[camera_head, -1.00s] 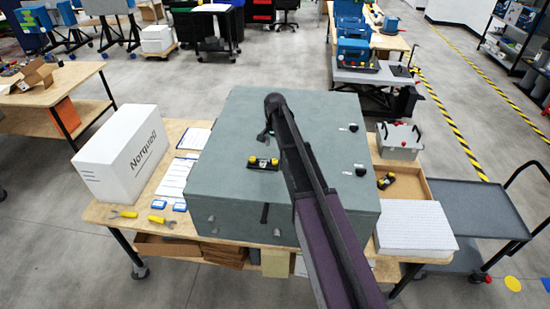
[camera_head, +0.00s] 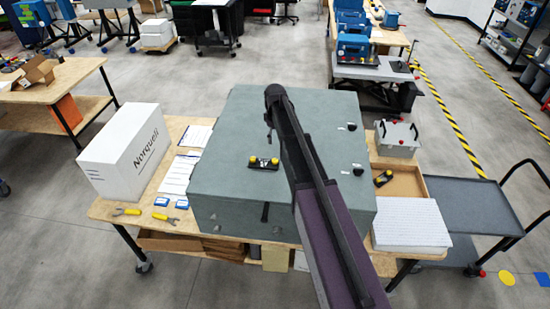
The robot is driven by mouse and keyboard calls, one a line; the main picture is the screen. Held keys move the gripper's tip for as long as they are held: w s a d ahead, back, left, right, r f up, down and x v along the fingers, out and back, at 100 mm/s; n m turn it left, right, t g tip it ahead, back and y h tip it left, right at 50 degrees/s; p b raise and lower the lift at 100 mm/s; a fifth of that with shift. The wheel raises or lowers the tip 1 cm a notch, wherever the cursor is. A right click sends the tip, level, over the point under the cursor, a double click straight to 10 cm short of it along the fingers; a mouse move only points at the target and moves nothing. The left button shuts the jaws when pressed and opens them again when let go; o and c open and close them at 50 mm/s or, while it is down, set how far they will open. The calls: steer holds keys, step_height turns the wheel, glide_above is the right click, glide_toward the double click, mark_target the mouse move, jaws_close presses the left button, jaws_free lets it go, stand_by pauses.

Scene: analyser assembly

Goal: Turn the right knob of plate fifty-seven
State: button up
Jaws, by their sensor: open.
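A black plate (camera_head: 264,165) lies on top of the grey-green analyser housing (camera_head: 220,140). It carries a left yellow knob (camera_head: 252,159) and a right yellow knob (camera_head: 275,161). Its number is too small to read. My gripper (camera_head: 269,137) hangs just beyond the plate, below the bent end of my arm. It is small and dark, seems open, and looks apart from the knobs. My arm crosses the right half of the housing and hides part of its top. A second dark plate with a yellow knob (camera_head: 383,179) lies in the wooden tray (camera_head: 408,182) at right.
Black knobs (camera_head: 358,169) stand on the housing's right side. A white box (camera_head: 122,150), papers and yellow-handled tools (camera_head: 166,218) lie at left on the bench. A grey lidded box (camera_head: 397,138) and white foam block (camera_head: 412,225) are at right, beside a cart (camera_head: 470,205).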

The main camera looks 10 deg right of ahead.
mark_target(275, 160)
steer(key=n, duration=0.2)
steer(key=r+n, duration=0.1)
steer(key=n, duration=0.1)
steer(key=shift+r+p, duration=0.1)
steer(key=shift+p, duration=0.3)
step_height(275, 160, down, 14)
steer(key=b, duration=1.3)
steer(key=shift+r+b, duration=0.1)
steer(key=shift+b, duration=0.3)
jaws_close()
